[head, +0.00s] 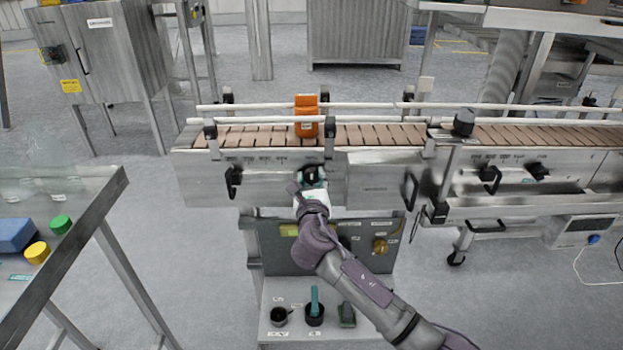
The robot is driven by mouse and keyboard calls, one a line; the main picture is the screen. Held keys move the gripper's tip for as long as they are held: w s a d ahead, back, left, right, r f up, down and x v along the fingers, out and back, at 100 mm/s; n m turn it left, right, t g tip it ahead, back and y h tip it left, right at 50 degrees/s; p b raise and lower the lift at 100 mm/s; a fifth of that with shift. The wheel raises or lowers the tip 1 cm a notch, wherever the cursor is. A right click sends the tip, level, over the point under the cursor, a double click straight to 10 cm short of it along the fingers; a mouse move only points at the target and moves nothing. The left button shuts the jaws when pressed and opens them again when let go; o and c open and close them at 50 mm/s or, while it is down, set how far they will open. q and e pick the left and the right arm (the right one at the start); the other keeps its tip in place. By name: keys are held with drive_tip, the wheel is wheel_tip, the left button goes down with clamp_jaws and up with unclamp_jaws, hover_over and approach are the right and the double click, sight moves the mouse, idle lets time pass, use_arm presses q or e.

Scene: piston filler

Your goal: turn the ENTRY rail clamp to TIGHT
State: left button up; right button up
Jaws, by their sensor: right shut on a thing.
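The conveyor (375,180) runs across the middle with white guide rails above its brown slatted belt. My right gripper (312,183) is at its front panel, shut on a black knob (310,172). The fingers and wrist hide part of the knob, so its pointing direction cannot be told. A black handle (233,182) is on the same panel to the left. Small labels above are too small to read, so I cannot tell which part is marked ENTRY or where TIGHT lies. My left gripper is not in view.
An orange bottle (306,118) stands on the belt above my gripper. Another black handle (410,190) is to the right. A glass-topped table (90,190) stands at left.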

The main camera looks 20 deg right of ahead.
drive_tip(key=m+p, duration=0.1)
drive_tip(key=m, duration=0.3)
drive_tip(key=shift+p, duration=0.35)
drive_tip(key=shift+m, duration=1)
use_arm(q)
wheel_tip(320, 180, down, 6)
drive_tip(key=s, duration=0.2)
use_arm(e)
drive_tip(key=shift+m, duration=1.8)
drive_tip(key=m, duration=0.2)
drive_tip(key=shift+f+m, duration=0.15)
drive_tip(key=shift+m, duration=0.25)
drive_tip(key=m+b, duration=0.1)
drive_tip(key=m, duration=0.2)
drive_tip(key=shift+d, duration=0.1)
use_arm(q)
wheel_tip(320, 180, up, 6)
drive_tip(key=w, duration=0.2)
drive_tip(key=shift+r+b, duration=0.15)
drive_tip(key=shift+b, duration=0.25)
use_arm(e)
drive_tip(key=shift+m, duration=1.4)
